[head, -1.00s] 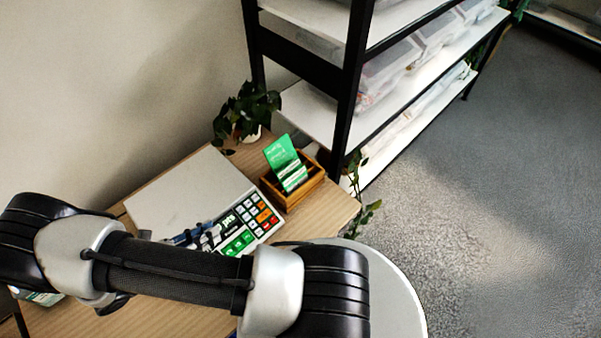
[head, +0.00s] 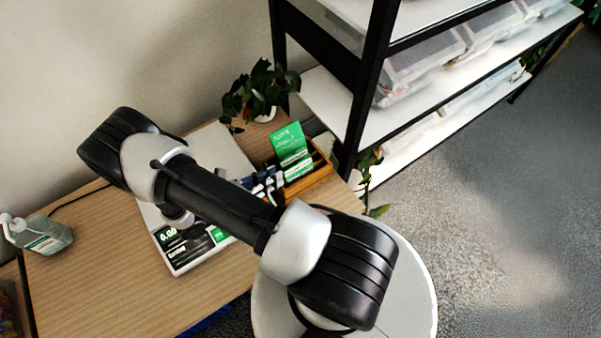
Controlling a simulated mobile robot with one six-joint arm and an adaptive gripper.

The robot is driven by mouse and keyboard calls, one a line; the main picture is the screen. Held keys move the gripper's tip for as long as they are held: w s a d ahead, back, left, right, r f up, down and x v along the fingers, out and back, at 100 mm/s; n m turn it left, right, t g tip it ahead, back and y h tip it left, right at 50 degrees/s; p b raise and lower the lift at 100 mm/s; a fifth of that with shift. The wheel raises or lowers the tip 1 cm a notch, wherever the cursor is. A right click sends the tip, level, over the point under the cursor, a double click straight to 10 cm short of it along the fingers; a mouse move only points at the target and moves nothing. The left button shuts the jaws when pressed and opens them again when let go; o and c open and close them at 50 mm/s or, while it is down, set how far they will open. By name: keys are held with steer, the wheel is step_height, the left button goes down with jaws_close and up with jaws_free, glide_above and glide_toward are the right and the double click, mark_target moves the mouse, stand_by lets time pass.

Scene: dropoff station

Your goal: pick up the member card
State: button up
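Green cards (head: 289,142) with white print stand tilted in a small wooden box (head: 311,181) on the table. I cannot tell whether they are one card or several. A blue-grey and dark part that looks like my gripper (head: 268,184) shows just behind my arm link, at the left side of the box. The link hides most of it, so its fingers and any contact with the card cannot be made out.
A white scale (head: 180,262) with a display lies under my arm on the wooden table (head: 95,290). A clear bottle (head: 40,235) stands at the left. A potted plant (head: 260,92) is behind the box. A black-framed shelf (head: 362,95) rises close at the right.

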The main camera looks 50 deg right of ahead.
mark_target(293, 168)
steer(key=shift+b+x, duration=0.7)
steer(key=shift+x, duration=2.85)
steer(key=shift+s, duration=0.15)
steer(key=shift+c, duration=0.3)
jaws_close()
